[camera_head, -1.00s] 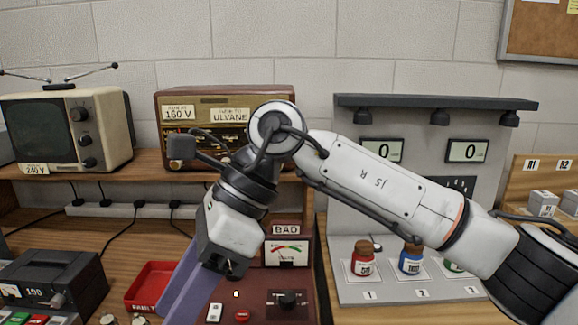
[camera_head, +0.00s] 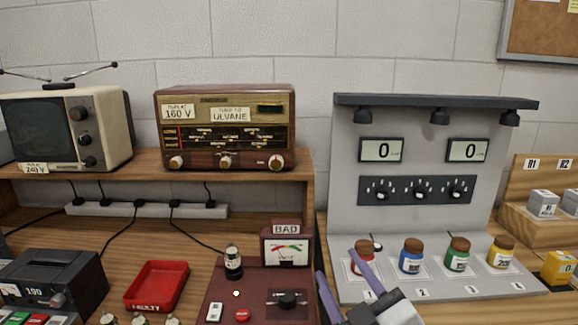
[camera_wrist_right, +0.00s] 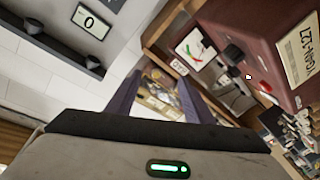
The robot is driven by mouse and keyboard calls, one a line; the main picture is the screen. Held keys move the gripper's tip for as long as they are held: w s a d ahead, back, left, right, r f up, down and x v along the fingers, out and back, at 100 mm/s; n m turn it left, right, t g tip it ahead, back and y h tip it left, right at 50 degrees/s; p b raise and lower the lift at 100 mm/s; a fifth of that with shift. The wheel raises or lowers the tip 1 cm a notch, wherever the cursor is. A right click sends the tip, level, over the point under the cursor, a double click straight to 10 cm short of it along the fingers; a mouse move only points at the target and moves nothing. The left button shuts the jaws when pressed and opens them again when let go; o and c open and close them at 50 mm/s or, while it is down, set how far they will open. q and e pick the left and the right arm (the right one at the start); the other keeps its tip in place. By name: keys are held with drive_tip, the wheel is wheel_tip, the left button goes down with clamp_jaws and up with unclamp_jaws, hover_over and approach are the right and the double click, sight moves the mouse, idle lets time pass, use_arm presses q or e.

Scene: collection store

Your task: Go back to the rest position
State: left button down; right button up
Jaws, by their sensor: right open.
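My right gripper (camera_head: 347,284) is low at the bottom of the head view, in front of the grey test stand. Its two purple fingers are apart with nothing between them. In the right wrist view its fingers (camera_wrist_right: 152,95) also stand apart and empty. One finger partly covers the red-labelled jar (camera_head: 363,262) at the stand's left spot. My left gripper does not show.
A dark red tester (camera_head: 258,278) with a small tube (camera_head: 233,262) on it stands left of the gripper. The grey stand (camera_head: 465,217) holds several jars. A red tray (camera_head: 157,287), a radio (camera_head: 226,127) and a television (camera_head: 68,128) are further left.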

drive_tip(key=s+d+f+m+g+h, duration=0.1)
drive_tip(key=s+d+f+m+g, duration=0.15)
drive_tip(key=f, duration=0.35)
drive_tip(key=s+d+f+m+g+h, duration=0.1)
drive_tip(key=s+d+f+g, duration=0.15)
drive_tip(key=f, duration=0.35)
drive_tip(key=s+d+f+m+g+h, duration=0.1)
drive_tip(key=s+d+f+g, duration=0.2)
drive_tip(key=s+f, duration=0.35)
drive_tip(key=s+d+f+m+g, duration=0.1)
drive_tip(key=s+d+f+g, duration=0.15)
drive_tip(key=s, duration=0.75)
drive_tip(key=s+d+f+m+g+h, duration=0.1)
drive_tip(key=s+d+f+m+g, duration=0.15)
drive_tip(key=s+f+g, duration=0.4)
drive_tip(key=w+a+f+t+y+b, duration=0.1)
drive_tip(key=a+f+t+b, duration=0.1)
drive_tip(key=f, duration=0.4)
drive_tip(key=w+a+f+t+y+b, duration=0.1)
drive_tip(key=a+f+t+b, duration=0.1)
drive_tip(key=f, duration=0.4)
drive_tip(key=w+a+f+n+t+b, duration=0.1)
drive_tip(key=a+f+t+b, duration=0.1)
drive_tip(key=f+t+b, duration=0.2)
wheel_tip(320, 180, down, 3)
drive_tip(key=shift+w+a+r+y+b, duration=0.15)
drive_tip(key=shift+a+y+b, duration=0.2)
drive_tip(key=shift+b, duration=0.6)
